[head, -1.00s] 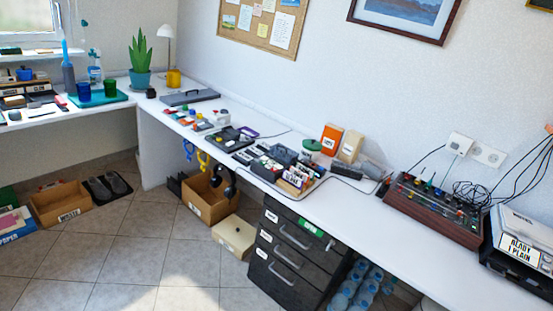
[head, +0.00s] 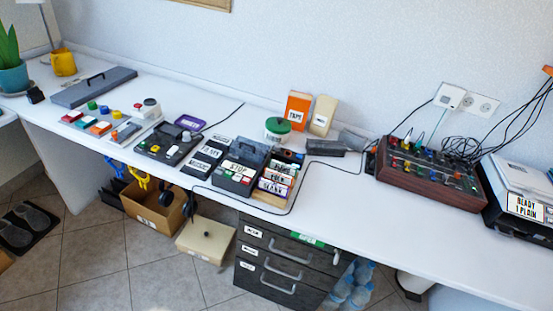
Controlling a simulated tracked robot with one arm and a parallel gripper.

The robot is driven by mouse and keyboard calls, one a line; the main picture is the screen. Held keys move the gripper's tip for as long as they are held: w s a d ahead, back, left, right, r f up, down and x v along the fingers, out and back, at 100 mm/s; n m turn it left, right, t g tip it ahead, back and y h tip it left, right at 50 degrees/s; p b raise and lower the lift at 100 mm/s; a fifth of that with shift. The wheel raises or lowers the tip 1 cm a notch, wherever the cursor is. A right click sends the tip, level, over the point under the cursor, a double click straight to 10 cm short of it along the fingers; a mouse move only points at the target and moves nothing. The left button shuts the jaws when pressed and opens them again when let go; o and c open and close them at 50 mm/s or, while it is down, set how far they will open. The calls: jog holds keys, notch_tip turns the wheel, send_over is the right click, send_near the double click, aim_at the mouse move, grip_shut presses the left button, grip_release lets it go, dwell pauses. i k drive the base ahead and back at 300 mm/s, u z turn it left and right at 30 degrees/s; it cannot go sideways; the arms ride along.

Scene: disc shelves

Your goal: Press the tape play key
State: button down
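A dark tape player (head: 236,171) with a "STOP" label and a row of small keys along its front stands near the middle of the white desk. Its keys (head: 233,179) look white, red and green, but they are too small to tell which is play. Labelled cassettes (head: 207,155) lie to its left, and a rack of cassettes (head: 277,178) stands to its right. My gripper is not in view.
The white desk (head: 420,240) is bare at the front right. A mixer (head: 430,173) and a printer-like device (head: 517,195) stand to the right. A dark control box (head: 168,143) and coloured buttons lie left. Black drawers (head: 285,262) stand below. A black cable loops around the cassettes.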

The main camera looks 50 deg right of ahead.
aim_at(228, 174)
jog(key=z, duration=0.55)
jog(key=i, duration=0.9)
jog(key=z, duration=0.75)
jog(key=k, duration=0.85)
jog(key=z, duration=0.15)
jog(key=i, duration=0.9)
jog(key=u, duration=0.1)
